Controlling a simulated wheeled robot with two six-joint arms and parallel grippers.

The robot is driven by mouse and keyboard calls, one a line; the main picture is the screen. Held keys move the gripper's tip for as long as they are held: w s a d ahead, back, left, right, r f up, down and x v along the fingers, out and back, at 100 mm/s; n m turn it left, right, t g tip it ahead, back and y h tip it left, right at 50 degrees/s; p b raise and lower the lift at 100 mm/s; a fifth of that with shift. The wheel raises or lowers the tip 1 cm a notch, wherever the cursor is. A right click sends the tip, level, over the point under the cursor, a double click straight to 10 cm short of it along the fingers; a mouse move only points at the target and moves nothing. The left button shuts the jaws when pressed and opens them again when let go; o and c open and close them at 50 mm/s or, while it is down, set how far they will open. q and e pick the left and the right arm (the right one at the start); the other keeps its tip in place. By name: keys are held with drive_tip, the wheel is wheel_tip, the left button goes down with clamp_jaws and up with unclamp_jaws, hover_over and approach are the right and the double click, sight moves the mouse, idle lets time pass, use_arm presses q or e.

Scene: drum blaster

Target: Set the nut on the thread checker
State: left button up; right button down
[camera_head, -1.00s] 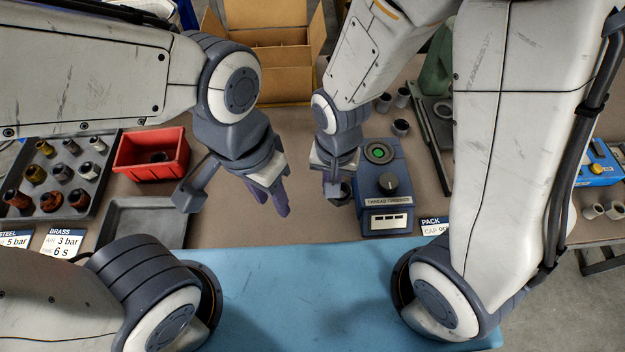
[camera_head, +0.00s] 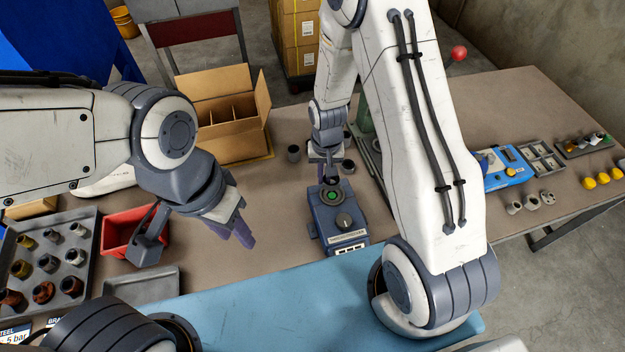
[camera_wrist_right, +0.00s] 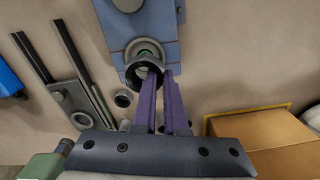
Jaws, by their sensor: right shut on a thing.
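The thread checker (camera_head: 345,243) is a blue-grey box with a dark knob and a round seat with a green centre. It also shows in the right wrist view (camera_wrist_right: 165,35). My right gripper (camera_head: 326,178) is at its far edge. In the right wrist view my right gripper (camera_wrist_right: 160,76) is shut on a dark ring-shaped nut (camera_wrist_right: 131,78), held by its rim. The nut overlaps the near side of the pale round seat (camera_wrist_right: 145,46); whether they touch I cannot tell. My left gripper (camera_head: 243,232) hangs left of the checker, its finger gap unclear.
A red bin (camera_head: 120,228) and a grey tray of fittings (camera_head: 85,285) stand at the left. An open cardboard box (camera_head: 228,150) is behind. Grey collars (camera_head: 294,153) stand near my right gripper. A blue device (camera_head: 507,172) is at the right. The blue mat (camera_head: 290,300) is clear.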

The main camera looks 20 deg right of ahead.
sight(326, 188)
drive_tip(key=shift+w+d+f+b, duration=0.1)
drive_tip(key=shift+d+f+b, duration=0.05)
drive_tip(key=shift+f+b, duration=0.75)
drive_tip(key=shift+w+d+f+b, duration=0.15)
drive_tip(key=shift+f+b, duration=0.45)
drive_tip(key=shift+f, duration=0.5)
drive_tip(key=shift+w+d+f+b, duration=0.1)
drive_tip(key=shift+d+f+b, duration=0.05)
drive_tip(key=shift+f+b, duration=0.75)
drive_tip(key=shift+s+f, duration=0.1)
drive_tip(key=shift+f, duration=0.65)
drive_tip(key=c, duration=1.2)
unclamp_jaws()
drive_tip(key=shift+c, duration=0.2)
drive_tip(key=shift+r, duration=0.1)
wheel_tip(326, 188, up, 11)
drive_tip(key=p, duration=0.8)
